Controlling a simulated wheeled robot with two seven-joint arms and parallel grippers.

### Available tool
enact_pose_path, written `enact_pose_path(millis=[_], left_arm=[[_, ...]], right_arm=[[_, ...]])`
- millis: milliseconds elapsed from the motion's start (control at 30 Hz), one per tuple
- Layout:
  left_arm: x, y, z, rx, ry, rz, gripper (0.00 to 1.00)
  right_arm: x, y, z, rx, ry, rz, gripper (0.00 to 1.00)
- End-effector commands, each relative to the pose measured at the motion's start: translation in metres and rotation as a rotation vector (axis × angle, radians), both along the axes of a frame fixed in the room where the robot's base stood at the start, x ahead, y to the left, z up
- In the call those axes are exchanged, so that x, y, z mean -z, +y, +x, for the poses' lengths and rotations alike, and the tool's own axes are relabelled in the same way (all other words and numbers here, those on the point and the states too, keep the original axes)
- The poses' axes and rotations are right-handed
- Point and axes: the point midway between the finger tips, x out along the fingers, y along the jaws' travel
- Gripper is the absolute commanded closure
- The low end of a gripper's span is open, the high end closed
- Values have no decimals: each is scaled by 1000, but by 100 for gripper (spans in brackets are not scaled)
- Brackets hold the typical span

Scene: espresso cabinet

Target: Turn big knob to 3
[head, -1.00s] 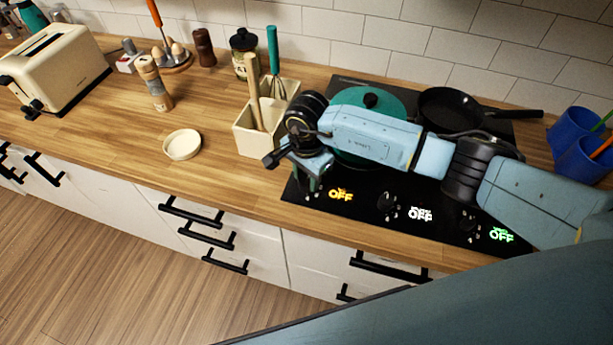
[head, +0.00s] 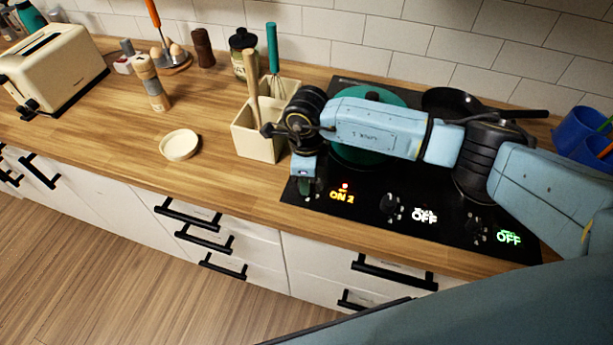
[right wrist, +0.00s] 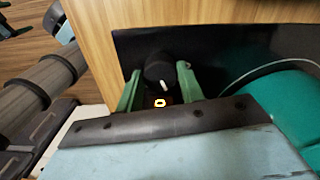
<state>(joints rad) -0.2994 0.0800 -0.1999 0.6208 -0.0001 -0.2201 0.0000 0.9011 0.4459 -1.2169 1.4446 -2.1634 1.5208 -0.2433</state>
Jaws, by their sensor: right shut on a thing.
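My right gripper (head: 308,186) is over the leftmost knob of the black cooktop, by the front left corner. In the right wrist view, the round black knob (right wrist: 159,70) with a white mark sits between my two green fingers (right wrist: 160,86), which are shut on it. The orange display (head: 341,197) beside this knob reads "ON 2" with a red light above it. In the head view the gripper mostly hides the knob. My left gripper is not in view.
Two more knobs (head: 391,203) have displays reading OFF. A green pot (head: 372,97) and a black pan (head: 452,101) stand on the cooktop behind my right arm. A cream utensil holder (head: 250,140) stands left of the gripper. The counter front is clear.

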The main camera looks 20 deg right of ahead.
Motion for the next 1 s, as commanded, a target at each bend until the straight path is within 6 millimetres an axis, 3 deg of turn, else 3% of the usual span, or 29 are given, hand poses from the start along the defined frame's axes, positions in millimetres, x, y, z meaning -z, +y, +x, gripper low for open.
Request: enact_pose_path(millis=[600, 1000], left_arm=[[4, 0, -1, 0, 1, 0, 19], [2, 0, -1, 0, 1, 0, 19]], right_arm=[[-1, -1, 1, 576, 0, -2, 85], [-1, -1, 1, 824, -1, -2, 85]])
